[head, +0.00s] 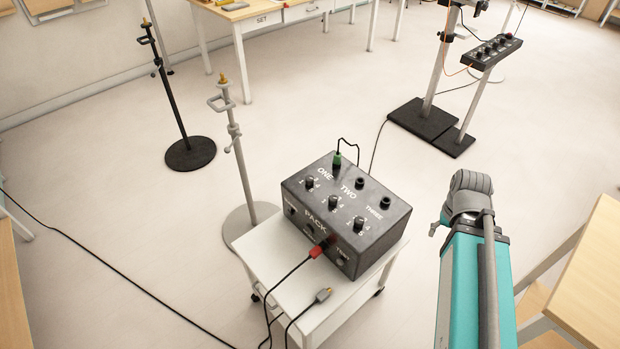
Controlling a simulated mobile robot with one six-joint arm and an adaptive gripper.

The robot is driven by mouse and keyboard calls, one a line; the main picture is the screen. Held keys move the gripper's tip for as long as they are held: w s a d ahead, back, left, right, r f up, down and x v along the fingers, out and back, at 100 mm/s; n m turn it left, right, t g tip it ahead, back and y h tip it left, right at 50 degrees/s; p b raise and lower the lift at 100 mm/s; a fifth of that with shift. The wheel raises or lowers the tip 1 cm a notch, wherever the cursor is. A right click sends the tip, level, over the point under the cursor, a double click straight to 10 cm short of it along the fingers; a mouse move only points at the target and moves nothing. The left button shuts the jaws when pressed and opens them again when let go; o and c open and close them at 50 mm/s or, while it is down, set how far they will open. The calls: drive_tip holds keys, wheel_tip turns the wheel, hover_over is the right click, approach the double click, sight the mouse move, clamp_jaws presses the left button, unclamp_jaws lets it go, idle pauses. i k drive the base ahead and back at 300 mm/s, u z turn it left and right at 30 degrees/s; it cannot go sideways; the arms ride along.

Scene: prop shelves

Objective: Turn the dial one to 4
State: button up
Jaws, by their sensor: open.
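A black box labelled PACK (318,212) sits on a small white cart. Its sloped top bears the labels ONE, TWO and THREE, with a row of black knobs below them. Dial one (309,183) is the leftmost knob, near the ONE label, with small numbers around it. Its pointer setting is too small to read. Dial two (333,202) and dial three (358,224) are to its right. My teal arm with a grey joint rises at the right, apart from the box. My gripper is not clearly visible, and nothing touches dial one.
A green plug (337,159) with a black lead is in the box's top; a red plug (316,251) is in its front. A loose grey plug (323,295) lies on the white cart (290,270). A grey stand (235,145) is close behind left. A wooden table (595,270) is at right.

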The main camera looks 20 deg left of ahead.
sight(309, 180)
drive_tip(key=z, duration=0.3)
drive_tip(key=k, duration=1.1)
drive_tip(key=u, duration=0.65)
drive_tip(key=i, duration=1)
drive_tip(key=z, duration=0.1)
